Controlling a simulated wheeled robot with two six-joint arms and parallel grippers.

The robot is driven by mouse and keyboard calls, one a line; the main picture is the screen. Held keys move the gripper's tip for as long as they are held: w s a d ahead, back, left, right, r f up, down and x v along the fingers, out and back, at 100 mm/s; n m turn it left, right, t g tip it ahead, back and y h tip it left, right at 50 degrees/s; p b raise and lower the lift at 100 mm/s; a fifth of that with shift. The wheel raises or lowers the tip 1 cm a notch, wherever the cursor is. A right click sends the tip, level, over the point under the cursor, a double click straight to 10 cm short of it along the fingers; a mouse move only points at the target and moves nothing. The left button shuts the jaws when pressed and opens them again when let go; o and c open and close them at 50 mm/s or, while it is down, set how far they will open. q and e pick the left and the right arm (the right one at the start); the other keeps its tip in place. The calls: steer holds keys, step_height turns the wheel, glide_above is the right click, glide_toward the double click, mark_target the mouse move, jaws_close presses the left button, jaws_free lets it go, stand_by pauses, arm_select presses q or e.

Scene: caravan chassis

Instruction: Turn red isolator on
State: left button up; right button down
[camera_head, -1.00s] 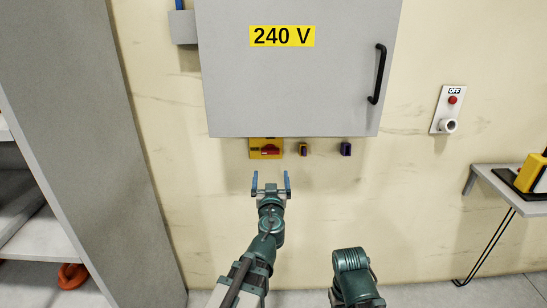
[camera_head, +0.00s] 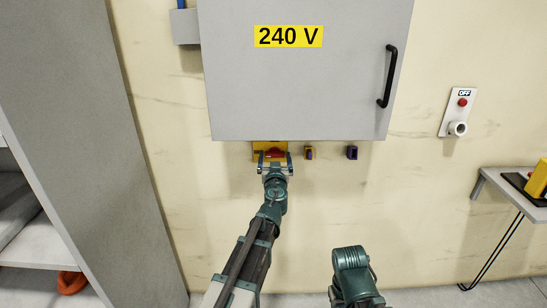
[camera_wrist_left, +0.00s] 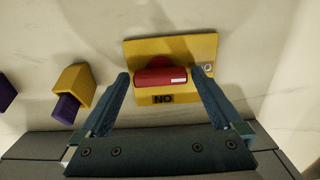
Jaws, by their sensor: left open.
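The red isolator handle (camera_head: 275,152) sits on a yellow plate (camera_head: 258,146) just under the grey 240 V cabinet. In the left wrist view the red handle (camera_wrist_left: 160,76) lies crosswise in the picture on the yellow plate (camera_wrist_left: 205,45). A label on the plate reads "NO" in this view, which is ON seen upside down. My left gripper (camera_head: 275,160) is open at the isolator. Its blue fingers stand on either side of the handle, close to its ends; I cannot tell whether they touch it. My right gripper is out of view.
The grey cabinet (camera_head: 300,85) hangs directly above the left gripper. A small yellow-and-purple switch (camera_head: 309,153) and a purple one (camera_head: 352,152) are to the right. A panel marked OFF (camera_head: 458,113) and a shelf (camera_head: 500,184) are farther right.

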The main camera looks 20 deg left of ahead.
arm_select(q)
steer(key=shift+w, duration=0.1)
steer(key=c, duration=1.2)
steer(key=shift+o, duration=0.2)
steer(key=shift+m, duration=0.3)
steer(key=m, duration=0.3)
steer(key=shift+m, duration=0.4)
steer(key=m, duration=0.4)
steer(key=shift+m, duration=0.3)
steer(key=m, duration=0.4)
steer(key=shift+m, duration=2.4)
